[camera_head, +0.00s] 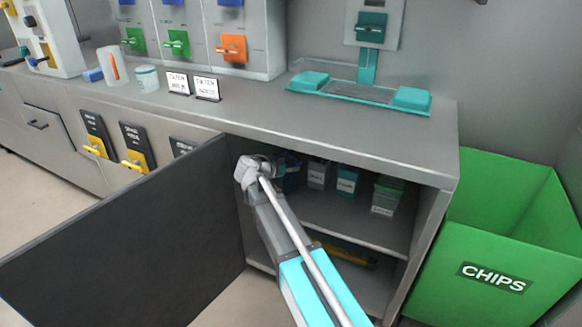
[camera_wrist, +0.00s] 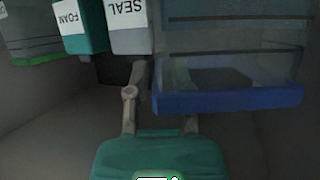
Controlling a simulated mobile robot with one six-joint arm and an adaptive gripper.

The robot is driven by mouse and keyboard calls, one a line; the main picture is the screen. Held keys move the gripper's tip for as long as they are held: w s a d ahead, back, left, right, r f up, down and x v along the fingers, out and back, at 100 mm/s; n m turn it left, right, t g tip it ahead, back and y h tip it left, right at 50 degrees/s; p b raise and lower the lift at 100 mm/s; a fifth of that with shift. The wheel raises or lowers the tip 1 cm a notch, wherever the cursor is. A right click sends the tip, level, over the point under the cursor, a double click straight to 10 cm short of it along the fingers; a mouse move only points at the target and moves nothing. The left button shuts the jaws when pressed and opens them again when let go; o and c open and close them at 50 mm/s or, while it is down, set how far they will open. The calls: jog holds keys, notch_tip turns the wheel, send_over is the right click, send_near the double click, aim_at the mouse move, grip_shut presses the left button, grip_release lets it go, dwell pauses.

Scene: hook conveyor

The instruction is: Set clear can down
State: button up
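In the wrist view a clear, see-through can (camera_wrist: 235,45) with a blue band (camera_wrist: 228,100) at one end stands right of centre, at the end of a row of containers. My gripper (camera_wrist: 160,78) has its two fingers apart, with a dark gap between them. The blue band overlaps the picture of the right finger, so that fingertip is partly hidden; I see no clear grip on the can. In the head view my arm reaches into the open cabinet (camera_head: 432,215), and the fingers are hidden behind the wrist and cabinet edge.
Beside the can are a grey SEAL container (camera_wrist: 130,35), a teal FOAM container (camera_wrist: 80,30) and a grey-and-green one (camera_head: 387,195). The open dark door (camera_head: 130,235) is left of my arm. A green CHIPS bin (camera_head: 500,235) stands right.

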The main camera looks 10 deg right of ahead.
jog(key=shift+r, duration=0.15)
dwell(0.3)
jog(key=shift+s+a+r+p, duration=0.25)
jog(key=shift+a+p, duration=0.15)
jog(key=p+v, duration=0.4)
jog(key=v, duration=0.7)
jog(key=shift+f, duration=0.2)
jog(key=shift+d, duration=0.1)
jog(key=s+d+f+n+g+y, duration=0.4)
jog(key=s+d+f+n+g, duration=0.1)
jog(key=s+d+f, duration=0.4)
jog(key=shift+s+d+f+n+g+y, duration=0.35)
jog(key=shift+s+n+y, duration=0.8)
jog(key=shift+s, duration=0.85)
jog(key=shift+s+d+f+n+g+y, duration=0.15)
jog(key=shift+s+f+n+g+y, duration=0.3)
jog(key=shift+s+n+y, duration=1.15)
jog(key=shift+s+d+f+n+g+y, duration=0.4)
jog(key=shift+s+y, duration=0.45)
jog(key=shift+s, duration=1.5)
jog(key=shift+a, duration=0.15)
